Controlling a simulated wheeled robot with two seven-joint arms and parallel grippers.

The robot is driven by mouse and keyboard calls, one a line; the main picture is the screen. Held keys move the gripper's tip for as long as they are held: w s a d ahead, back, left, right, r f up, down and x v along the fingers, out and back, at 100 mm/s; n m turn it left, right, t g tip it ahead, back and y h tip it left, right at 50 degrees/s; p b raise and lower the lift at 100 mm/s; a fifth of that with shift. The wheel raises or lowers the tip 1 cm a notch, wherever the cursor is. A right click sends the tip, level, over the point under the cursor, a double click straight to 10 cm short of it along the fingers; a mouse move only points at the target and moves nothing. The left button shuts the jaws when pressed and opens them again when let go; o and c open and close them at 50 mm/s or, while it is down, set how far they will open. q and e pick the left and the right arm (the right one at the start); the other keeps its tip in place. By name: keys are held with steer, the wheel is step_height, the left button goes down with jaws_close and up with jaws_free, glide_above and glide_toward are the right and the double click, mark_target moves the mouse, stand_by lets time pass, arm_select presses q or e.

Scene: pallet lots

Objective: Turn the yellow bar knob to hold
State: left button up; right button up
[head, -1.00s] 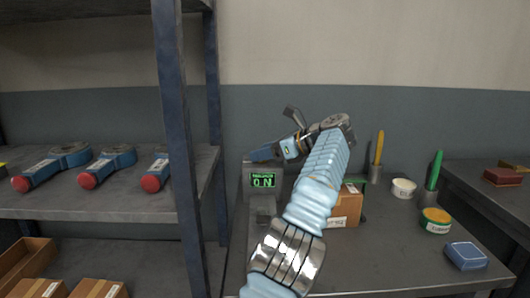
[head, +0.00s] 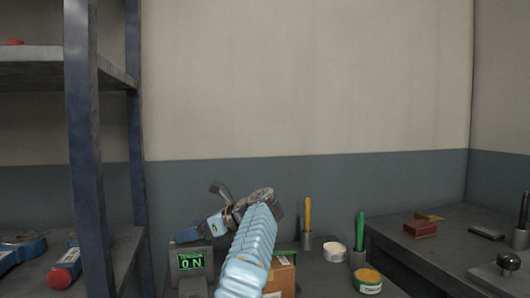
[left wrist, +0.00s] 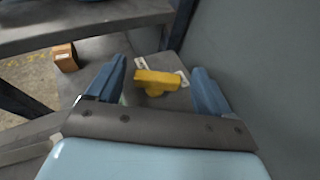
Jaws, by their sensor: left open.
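The yellow bar knob (left wrist: 157,82) sits on a grey panel in the left wrist view, its bar lying roughly across the picture. White label marks show on the panel beyond it. My left gripper (left wrist: 159,70) is open, with one blue finger on each side of the knob; I see gaps between the fingers and the bar. In the head view my left gripper (head: 188,235) is above a grey box with a green display (head: 190,261) that reads ON. The knob is hidden in the head view. My right gripper is not in view.
A shelf rack with a dark blue post (head: 80,130) stands left of the box. To the right are a cardboard box (head: 281,275), a white tub (head: 334,252), yellow and green handles in holders, and an orange-lidded tub (head: 368,281). A side bench (head: 450,240) is at right.

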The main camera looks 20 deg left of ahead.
arm_select(q)
steer(key=shift+s+m+t, duration=0.1)
steer(key=shift+m+t, duration=0.3)
steer(key=shift+t, duration=0.1)
steer(key=shift+s+d+r, duration=0.1)
steer(key=shift+d+r, duration=0.05)
steer(key=shift+d, duration=0.25)
steer(key=v, duration=1.3)
steer(key=w+r+m+t+y, duration=0.55)
steer(key=r+m+t, duration=0.2)
steer(key=r, duration=0.45)
steer(key=w+d+r+m+t+h, duration=0.3)
steer(key=w+d+r+m+t, duration=0.2)
steer(key=d+r+m+t, duration=0.4)
steer(key=shift+d+m+t, duration=0.6)
steer(key=shift+m+t, duration=1.35)
steer(key=shift+m, duration=2.8)
steer(key=shift+r+h, duration=0.15)
steer(key=shift+h, duration=0.1)
